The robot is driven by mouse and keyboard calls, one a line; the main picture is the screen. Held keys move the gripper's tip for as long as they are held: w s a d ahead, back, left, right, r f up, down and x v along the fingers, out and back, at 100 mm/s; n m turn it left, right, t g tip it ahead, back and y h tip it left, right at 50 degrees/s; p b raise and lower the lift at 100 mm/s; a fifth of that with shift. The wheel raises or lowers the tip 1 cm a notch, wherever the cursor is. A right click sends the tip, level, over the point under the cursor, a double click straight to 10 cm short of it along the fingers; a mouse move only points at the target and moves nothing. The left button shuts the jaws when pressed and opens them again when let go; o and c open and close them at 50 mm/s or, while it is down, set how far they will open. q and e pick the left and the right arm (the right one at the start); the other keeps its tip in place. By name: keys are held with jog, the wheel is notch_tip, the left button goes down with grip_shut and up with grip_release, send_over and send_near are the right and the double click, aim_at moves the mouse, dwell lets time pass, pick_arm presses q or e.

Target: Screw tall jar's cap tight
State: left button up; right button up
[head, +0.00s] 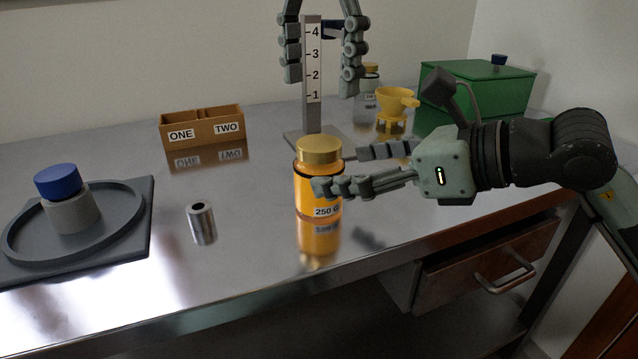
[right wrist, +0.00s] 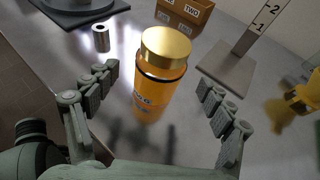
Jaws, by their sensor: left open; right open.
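An orange jar (head: 304,191) with a gold cap (head: 319,149) and a "250" label stands upright on the metal bench. The cap sits on its top; its tightness cannot be seen. My right gripper (head: 340,170) is open at the jar's right, its near finger crossing in front of the body below the cap. In the right wrist view the jar (right wrist: 157,96) stands between the spread fingers, with gaps on both sides, and its gold cap (right wrist: 166,46) faces me. My left gripper (head: 320,84) is open and empty, high above and behind the jar, in front of the numbered post.
The numbered post (head: 313,60) stands behind the jar. A yellow funnel (head: 395,100), a clear jar (head: 368,85) and a green box (head: 490,90) are at back right. A metal cylinder (head: 202,225), a bin (head: 202,128) and a blue-topped grey piece (head: 70,215) are left.

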aim_at(319, 142)
jog(key=shift+x, duration=2.7)
jog(key=shift+c, duration=0.3)
grip_shut()
pick_arm(q)
jog(key=n, duration=0.4)
jog(key=shift+n, duration=0.3)
jog(key=n, duration=0.4)
jog(key=shift+f, duration=4.05)
